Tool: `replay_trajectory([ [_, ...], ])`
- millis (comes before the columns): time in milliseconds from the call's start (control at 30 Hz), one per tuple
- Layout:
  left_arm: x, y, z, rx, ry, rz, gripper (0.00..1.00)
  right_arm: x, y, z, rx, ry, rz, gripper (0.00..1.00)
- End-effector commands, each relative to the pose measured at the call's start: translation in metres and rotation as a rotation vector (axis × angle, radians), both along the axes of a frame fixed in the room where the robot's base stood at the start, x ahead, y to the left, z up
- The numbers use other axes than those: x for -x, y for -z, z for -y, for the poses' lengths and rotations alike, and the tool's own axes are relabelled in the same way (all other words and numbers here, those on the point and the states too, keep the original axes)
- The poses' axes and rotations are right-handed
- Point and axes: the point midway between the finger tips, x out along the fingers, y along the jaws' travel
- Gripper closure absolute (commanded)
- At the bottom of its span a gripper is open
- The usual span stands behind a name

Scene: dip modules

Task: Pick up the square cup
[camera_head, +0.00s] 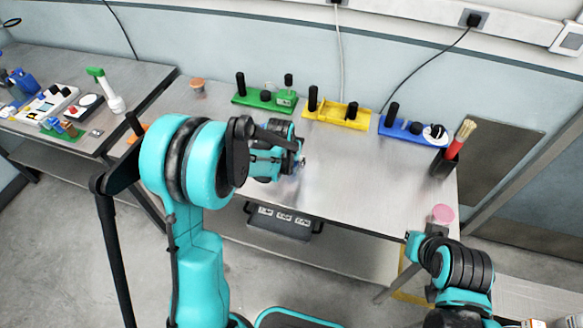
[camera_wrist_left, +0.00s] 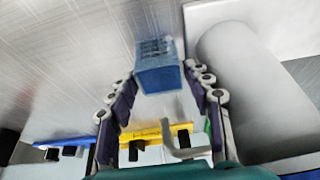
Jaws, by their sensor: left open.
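A blue, square-sided object (camera_wrist_left: 158,72), which looks like the square cup, shows in the left wrist view between the finger ends of my left gripper (camera_wrist_left: 157,88). The fingers are open on either side of it; I cannot tell whether they touch it. In the head view my left gripper (camera_head: 296,163) is low over the middle of the table, and the cup is mostly hidden by it and blurred. My right arm is at the lower right, with its gripper (camera_head: 414,246) near the table's front right corner, its fingers unclear.
Green (camera_head: 265,97), yellow (camera_head: 338,114) and blue (camera_head: 412,131) block stands line the table's back. A black holder with a brush (camera_head: 445,163) stands at the right, and a pink round item (camera_head: 443,213) near the front right corner. The table's middle right is clear.

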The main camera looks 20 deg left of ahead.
Motion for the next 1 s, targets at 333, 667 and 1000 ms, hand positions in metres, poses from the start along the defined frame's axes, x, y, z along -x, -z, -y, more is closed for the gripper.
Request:
replay_trajectory([
  [333, 0.000, 0.000, 0.000, 0.000, 0.000, 0.000, 0.80, 0.000, 0.000, 0.000, 0.000, 0.000, 0.000, 1.00],
  [667, 0.000, -0.003, 0.000, 0.000, 0.000, 0.000, 0.80, 0.000, -0.002, 0.000, 0.000, 0.000, 0.000, 1.00],
  [1000, -0.002, -0.016, 0.001, 0.000, 0.000, 0.000, 0.80, 0.000, -0.010, 0.000, 0.000, 0.000, 0.000, 1.00],
])
